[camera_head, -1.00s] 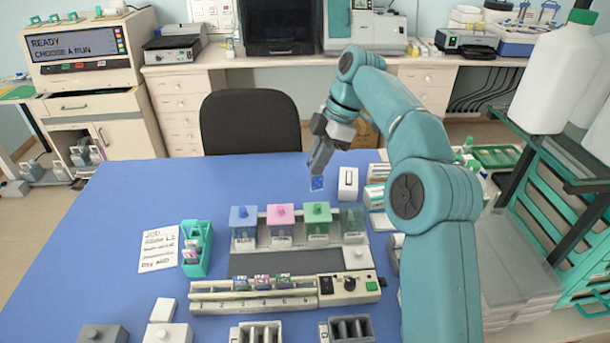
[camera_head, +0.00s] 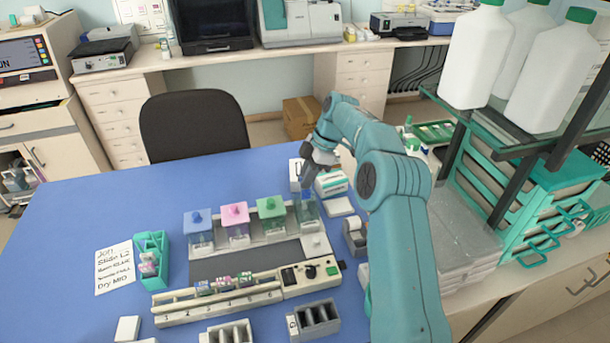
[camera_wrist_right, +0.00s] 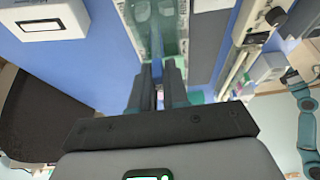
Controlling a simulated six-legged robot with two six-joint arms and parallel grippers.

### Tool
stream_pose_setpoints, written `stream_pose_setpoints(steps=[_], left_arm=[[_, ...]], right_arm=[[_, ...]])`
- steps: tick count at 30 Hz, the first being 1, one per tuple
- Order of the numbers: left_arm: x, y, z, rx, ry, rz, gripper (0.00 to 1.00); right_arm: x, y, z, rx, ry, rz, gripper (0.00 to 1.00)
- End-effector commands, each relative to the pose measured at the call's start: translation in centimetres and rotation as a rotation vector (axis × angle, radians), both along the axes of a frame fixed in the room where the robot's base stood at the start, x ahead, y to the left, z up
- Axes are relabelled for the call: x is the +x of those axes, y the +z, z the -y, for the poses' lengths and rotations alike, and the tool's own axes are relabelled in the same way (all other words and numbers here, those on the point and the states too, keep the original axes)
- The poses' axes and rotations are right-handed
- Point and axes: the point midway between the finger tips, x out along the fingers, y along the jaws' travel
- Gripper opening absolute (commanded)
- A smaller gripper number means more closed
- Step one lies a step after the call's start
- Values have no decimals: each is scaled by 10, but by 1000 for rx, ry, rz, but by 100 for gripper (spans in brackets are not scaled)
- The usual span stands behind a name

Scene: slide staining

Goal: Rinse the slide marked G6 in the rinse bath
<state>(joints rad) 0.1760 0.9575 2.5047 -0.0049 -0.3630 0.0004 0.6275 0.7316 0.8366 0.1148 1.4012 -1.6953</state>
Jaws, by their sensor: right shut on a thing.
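My right gripper (camera_head: 309,178) is shut on a slide with a blue label (camera_head: 307,194), just above the mouth of a clear, lidless jar (camera_head: 308,213). This jar is the rightmost in the row and seems to be the rinse bath. Whether the slide's lower end is inside the jar is hard to tell, and its mark is not legible. In the right wrist view the two dark fingers (camera_wrist_right: 158,88) point at the clear jar (camera_wrist_right: 150,32); the slide between them is mostly hidden. My left gripper is not in view.
Jars with blue (camera_head: 198,217), pink (camera_head: 235,214) and green (camera_head: 270,209) lids stand left of the clear jar. A pale lid (camera_head: 316,245) lies in front. A slide rail (camera_head: 215,300) with several slides, a teal rack (camera_head: 152,262) and a handwritten card (camera_head: 115,268) are nearby.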

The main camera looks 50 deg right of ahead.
Motion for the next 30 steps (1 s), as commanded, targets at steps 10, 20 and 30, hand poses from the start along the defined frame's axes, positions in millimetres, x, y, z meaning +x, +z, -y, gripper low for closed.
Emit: stream_pose_setpoints(steps=[10,20,30], left_arm=[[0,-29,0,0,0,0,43],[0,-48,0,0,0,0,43],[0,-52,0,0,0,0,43]], right_arm=[[0,-34,0,0,0,0,0],[0,-62,0,0,0,-1,0],[0,-69,0,0,1,0,0]])
